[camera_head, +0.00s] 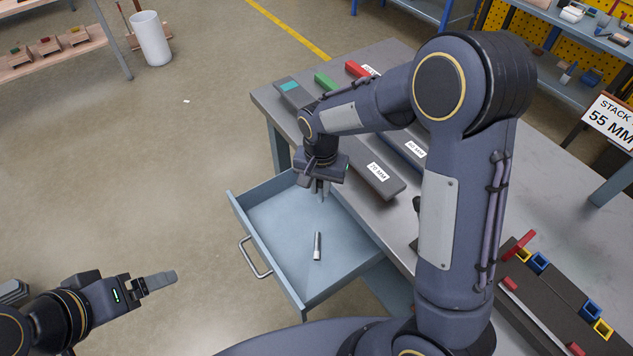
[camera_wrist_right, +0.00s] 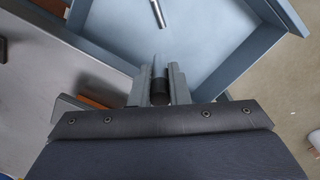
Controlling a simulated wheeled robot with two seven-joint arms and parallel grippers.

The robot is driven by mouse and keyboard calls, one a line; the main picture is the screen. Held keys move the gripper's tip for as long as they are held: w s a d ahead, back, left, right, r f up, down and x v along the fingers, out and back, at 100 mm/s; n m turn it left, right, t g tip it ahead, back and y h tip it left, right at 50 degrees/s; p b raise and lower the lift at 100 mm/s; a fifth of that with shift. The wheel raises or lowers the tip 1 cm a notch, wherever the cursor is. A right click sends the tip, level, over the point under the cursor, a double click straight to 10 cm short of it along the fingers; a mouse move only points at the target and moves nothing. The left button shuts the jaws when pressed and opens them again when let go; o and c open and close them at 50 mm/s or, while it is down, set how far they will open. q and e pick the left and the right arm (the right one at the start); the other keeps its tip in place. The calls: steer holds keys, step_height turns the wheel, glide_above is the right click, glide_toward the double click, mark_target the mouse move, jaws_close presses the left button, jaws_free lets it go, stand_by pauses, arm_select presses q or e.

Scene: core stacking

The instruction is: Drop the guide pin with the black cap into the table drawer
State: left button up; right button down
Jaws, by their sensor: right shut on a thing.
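The table drawer (camera_head: 262,240) is pulled open, a blue-grey tray with a handle; it also shows in the right wrist view (camera_wrist_right: 215,62). A silver pin (camera_head: 317,247) lies inside it and partly shows in the wrist view (camera_wrist_right: 158,13). My right gripper (camera_head: 319,190) points down over the drawer's back part.
The grey table (camera_head: 400,205) holds labelled bars, including a dark one (camera_head: 372,178), a green block (camera_head: 325,82) and a red block (camera_head: 358,69). A dark rack (camera_head: 535,285) with coloured blocks stands at right. Floor left of the drawer is clear.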

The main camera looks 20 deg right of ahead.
mark_target(318, 200)
steer(key=shift+w+a+f+m, duration=0.1)
steer(key=shift+w+a+m, duration=0.2)
steer(key=shift+f, duration=0.15)
steer(key=shift+s+f+b, duration=0.1)
steer(key=shift+f+b, duration=0.2)
steer(key=shift+b, duration=0.25)
step_height(318, 200, down, 5)
steer(key=b, duration=0.3)
steer(key=shift+r, duration=0.15)
arm_select(q)
steer(key=f, duration=0.4)
steer(key=shift+w+f, duration=0.2)
steer(key=shift+f, duration=0.15)
arm_select(e)
steer(key=c, duration=1.3)
jaws_free()
step_height(318, 200, up, 7)
steer(key=shift+r, duration=0.2)
arm_select(q)
steer(key=shift+r, duration=0.1)
arm_select(e)
steer(key=shift+r, duration=0.25)
